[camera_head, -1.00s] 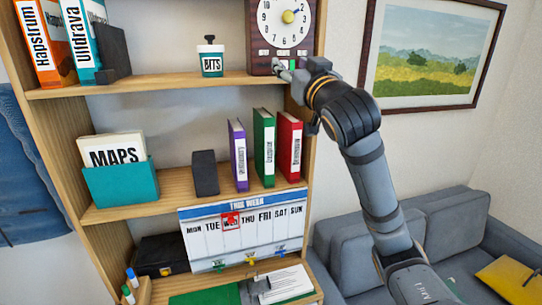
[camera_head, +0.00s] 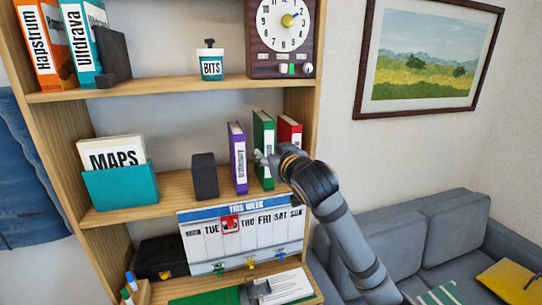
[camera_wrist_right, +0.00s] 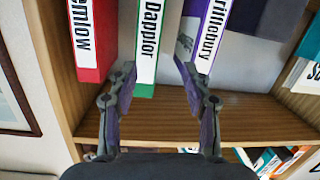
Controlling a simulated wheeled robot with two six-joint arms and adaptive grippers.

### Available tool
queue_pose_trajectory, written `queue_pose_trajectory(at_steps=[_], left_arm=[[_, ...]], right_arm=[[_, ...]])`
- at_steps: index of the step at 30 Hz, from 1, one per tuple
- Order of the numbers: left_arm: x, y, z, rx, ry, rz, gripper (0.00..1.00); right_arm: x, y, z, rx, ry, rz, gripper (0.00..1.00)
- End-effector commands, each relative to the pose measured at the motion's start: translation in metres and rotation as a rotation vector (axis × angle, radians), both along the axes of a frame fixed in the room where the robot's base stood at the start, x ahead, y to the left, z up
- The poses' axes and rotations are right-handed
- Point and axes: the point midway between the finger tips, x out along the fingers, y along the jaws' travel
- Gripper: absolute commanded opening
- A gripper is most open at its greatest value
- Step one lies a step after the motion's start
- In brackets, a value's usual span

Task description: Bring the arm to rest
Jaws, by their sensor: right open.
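My right arm comes in from the lower right in the head view. Its gripper (camera_head: 261,157) is at the middle shelf, in front of the green binder (camera_head: 263,135). In the right wrist view the gripper (camera_wrist_right: 156,76) has its two fingers well apart with nothing between them. The green binder (camera_wrist_right: 158,40) is beyond the gap, with the red binder (camera_wrist_right: 92,40) on one side and the purple binder (camera_wrist_right: 205,35) on the other. Whether a finger touches a binder cannot be told. My left gripper is in neither view.
The bookshelf (camera_head: 170,185) also holds a dark block (camera_head: 204,176), a teal file box (camera_head: 120,188), a weekly board (camera_head: 242,238), a white jar (camera_head: 210,63) and a clock (camera_head: 284,25). A grey sofa (camera_head: 425,235) is at right. A framed picture (camera_head: 428,55) hangs above it.

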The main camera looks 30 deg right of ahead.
Motion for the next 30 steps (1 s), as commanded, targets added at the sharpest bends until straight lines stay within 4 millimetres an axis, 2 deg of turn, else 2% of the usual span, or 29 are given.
queue_pose_trajectory(at_steps=[5,18,20,23,26,27,30], left_arm=[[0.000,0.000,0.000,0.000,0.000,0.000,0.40],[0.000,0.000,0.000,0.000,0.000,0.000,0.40],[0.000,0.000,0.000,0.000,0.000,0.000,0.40],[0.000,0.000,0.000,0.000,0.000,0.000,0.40],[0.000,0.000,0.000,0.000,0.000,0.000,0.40],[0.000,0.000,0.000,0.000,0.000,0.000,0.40],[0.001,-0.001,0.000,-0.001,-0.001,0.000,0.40]], right_arm=[[0.000,0.001,-0.007,0.001,0.014,0.002,0.49],[0.000,0.001,-0.007,0.001,0.014,0.002,0.49],[0.000,0.002,-0.013,0.002,0.026,0.002,0.49],[-0.004,0.008,-0.051,0.004,0.102,0.011,0.49],[-0.021,0.020,-0.124,0.009,0.255,0.024,0.49],[-0.033,0.026,-0.159,0.012,0.331,0.032,0.49],[-0.072,0.039,-0.235,0.021,0.512,0.047,0.49]])
